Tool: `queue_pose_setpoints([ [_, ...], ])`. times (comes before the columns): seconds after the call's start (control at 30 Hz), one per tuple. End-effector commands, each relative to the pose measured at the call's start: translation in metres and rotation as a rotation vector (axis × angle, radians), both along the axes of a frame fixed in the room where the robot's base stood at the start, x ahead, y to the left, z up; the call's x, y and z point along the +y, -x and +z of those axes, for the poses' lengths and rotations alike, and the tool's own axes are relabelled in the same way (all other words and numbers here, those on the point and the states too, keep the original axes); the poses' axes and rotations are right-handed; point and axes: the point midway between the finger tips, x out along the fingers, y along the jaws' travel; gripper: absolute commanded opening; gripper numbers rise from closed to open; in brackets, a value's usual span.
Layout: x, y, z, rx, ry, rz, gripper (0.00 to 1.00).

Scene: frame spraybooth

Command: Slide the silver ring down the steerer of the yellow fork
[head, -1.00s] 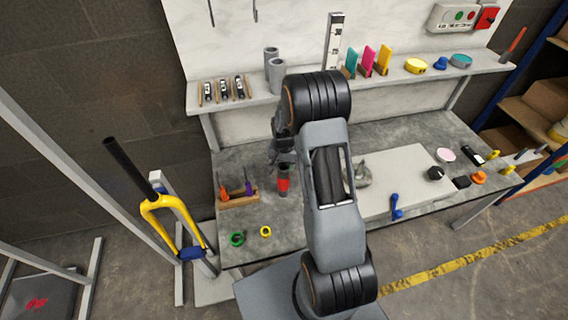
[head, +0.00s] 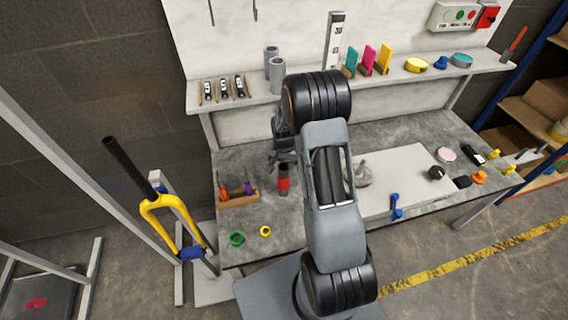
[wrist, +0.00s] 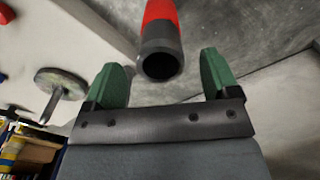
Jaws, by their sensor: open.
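The yellow fork (head: 163,203) stands left of the bench, held by a blue clamp. Its long black steerer (head: 130,167) points up and tilts left; I see no ring on it. I cannot make out the silver ring for sure. A grey disc with a thin stem (head: 361,175) is on the white board, partly behind my arm; it also shows in the wrist view (wrist: 60,84). My gripper (wrist: 160,62) is open, its green fingers apart and empty. A red-and-black tube (wrist: 161,45) is close beyond the fingers, between them in the picture; it stands on the bench (head: 283,181).
A wooden holder (head: 239,199) with orange and purple tools, a green ring (head: 237,239) and a yellow ring (head: 265,231) are on the bench's left part. Grey cylinders (head: 276,74) stand on the shelf above. A grey upright post rises beside the fork.

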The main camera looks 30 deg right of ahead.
Motion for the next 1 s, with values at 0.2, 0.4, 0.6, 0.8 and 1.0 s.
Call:
queue_pose_setpoints([
  [0.2,0.000,0.000,0.009,-0.001,0.000,0.000,0.81],
  [0.4,0.000,-0.001,0.044,-0.004,0.001,0.000,0.81],
  [0.6,-0.001,-0.001,0.086,-0.004,0.001,0.000,0.81],
  [0.8,-0.001,0.000,0.117,-0.002,0.001,0.000,0.81],
  [1.0,-0.001,0.000,0.134,-0.001,0.000,0.000,0.81],
])
